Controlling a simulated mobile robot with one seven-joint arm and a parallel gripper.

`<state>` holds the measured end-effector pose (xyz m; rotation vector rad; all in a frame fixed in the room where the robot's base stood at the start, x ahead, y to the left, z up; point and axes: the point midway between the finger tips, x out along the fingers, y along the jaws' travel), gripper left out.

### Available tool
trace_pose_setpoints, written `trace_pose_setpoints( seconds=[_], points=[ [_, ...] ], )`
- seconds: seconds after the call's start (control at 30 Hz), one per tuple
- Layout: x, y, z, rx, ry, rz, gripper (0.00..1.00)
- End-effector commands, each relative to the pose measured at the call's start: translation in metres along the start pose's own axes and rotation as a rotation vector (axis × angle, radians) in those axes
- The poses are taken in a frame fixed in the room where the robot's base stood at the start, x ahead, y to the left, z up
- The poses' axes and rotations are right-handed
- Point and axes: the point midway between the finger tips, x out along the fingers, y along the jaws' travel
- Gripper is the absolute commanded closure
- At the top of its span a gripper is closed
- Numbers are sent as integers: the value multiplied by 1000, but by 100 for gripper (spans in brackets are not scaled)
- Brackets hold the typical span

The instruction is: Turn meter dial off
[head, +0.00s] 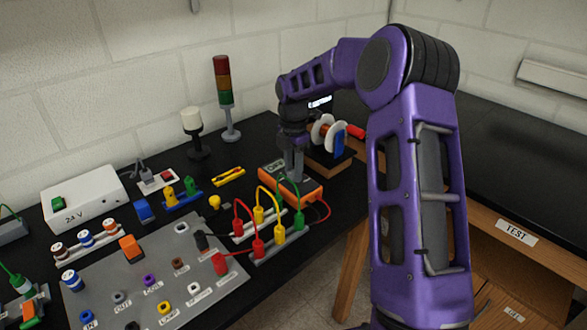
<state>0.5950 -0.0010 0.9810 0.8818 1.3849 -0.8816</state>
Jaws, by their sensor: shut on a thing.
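The orange meter (306,188) lies on the black bench near its right edge, with a greenish display (272,168) at its far left end. My gripper (293,176) points down over the middle of the meter, with its fingers at the meter's face. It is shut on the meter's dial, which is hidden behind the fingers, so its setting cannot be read. My purple arm reaches in from the right and partly blocks the view behind it.
Red, yellow and green leads (258,215) arch up just left of the meter. A spool on a wooden stand (331,160) is close behind my gripper. A grey socket panel (160,275), a white 24 V box (85,195) and a signal tower (225,95) stand farther left.

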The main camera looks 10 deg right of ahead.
Motion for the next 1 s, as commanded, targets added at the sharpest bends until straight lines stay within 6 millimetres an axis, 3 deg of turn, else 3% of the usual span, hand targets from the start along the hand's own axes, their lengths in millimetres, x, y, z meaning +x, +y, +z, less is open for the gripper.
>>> trace_pose_setpoints(
  seconds=[0.4, 1.0],
  points=[
    [-1, 0, 0, -206, 0, 1, 100],
    [-1, 0, 0, -241, 0, 1, 100]
  ],
)
